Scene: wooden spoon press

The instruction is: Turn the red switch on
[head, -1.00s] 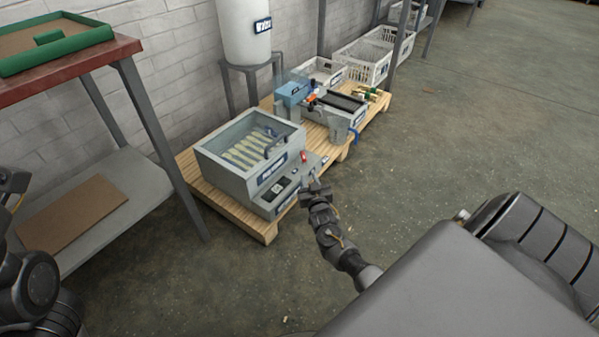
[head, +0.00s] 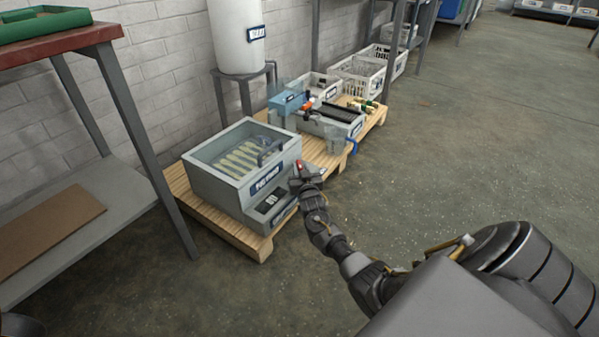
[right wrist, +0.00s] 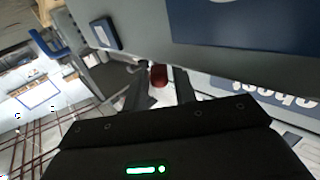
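In the right wrist view, the red switch (right wrist: 158,76) shows between the two dark fingertips of my right gripper (right wrist: 160,84), which stand apart. I cannot tell whether a finger touches it. My left gripper is not in view.
The machine stands on a wooden pallet (head: 235,235) with a second grey machine (head: 330,125) behind it. A white tank (head: 238,40) is by the brick wall. A metal table (head: 60,45) stands at the left. The concrete floor at the right is clear.

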